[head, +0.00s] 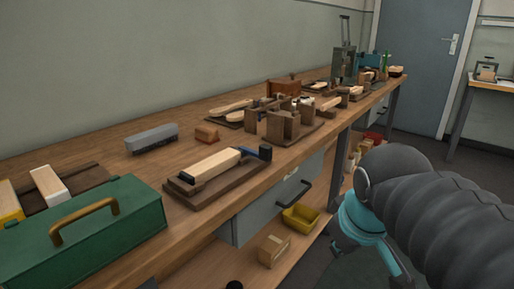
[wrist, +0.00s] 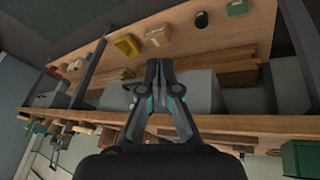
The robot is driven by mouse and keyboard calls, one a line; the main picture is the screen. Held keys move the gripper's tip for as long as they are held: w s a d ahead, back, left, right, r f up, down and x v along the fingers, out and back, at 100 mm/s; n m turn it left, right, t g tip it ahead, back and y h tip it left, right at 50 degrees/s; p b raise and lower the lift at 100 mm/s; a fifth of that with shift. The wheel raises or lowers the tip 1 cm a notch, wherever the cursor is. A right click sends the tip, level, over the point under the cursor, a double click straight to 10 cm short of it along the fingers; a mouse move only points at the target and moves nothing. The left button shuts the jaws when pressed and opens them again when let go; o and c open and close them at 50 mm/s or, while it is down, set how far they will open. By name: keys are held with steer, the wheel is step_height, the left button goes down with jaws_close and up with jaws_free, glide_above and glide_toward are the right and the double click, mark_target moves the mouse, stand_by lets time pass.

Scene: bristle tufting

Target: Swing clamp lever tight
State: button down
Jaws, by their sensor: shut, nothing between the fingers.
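A pale wooden block (head: 209,165) lies on a dark brown base board (head: 228,183) near the front edge of the bench. A short dark lever with a blue-black end (head: 265,152), which looks like the clamp lever, sits at the block's right end. How tight it is cannot be told. My gripper (wrist: 158,64) is shut and empty in the wrist view. It is in front of the bench, away from the clamp and to its right in the head view. The clamp cannot be made out in the wrist view.
A green toolbox (head: 85,235) stands at the left on the bench (head: 110,150). A grey drawer (head: 265,205) and a yellow bin (head: 300,217) are below.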

steer(key=w+a+r+n+g+h+b, duration=0.1)
steer(key=w+a+r+n+h, duration=0.1)
steer(key=w+a+r+n, duration=1.4)
steer(key=w+a+n, duration=0.2)
steer(key=a+n, duration=0.1)
steer(key=n, duration=0.4)
steer(key=shift+a+r+g+h, duration=0.3)
steer(key=shift+a+r, duration=0.05)
steer(key=shift+a, duration=0.05)
steer(key=shift+f, duration=0.1)
steer(key=b+x, duration=0.3)
steer(key=x, duration=0.7)
steer(key=shift+f+b, duration=0.2)
steer(key=shift+b, duration=0.15)
steer(key=shift+w+d+r, duration=0.25)
steer(key=shift+w+d, duration=0.55)
steer(key=shift+w, duration=0.2)
steer(key=shift+w+d, duration=0.4)
steer(key=shift+w, duration=0.15)
steer(key=shift+r+p, duration=0.1)
steer(key=shift+p, duration=0.2)
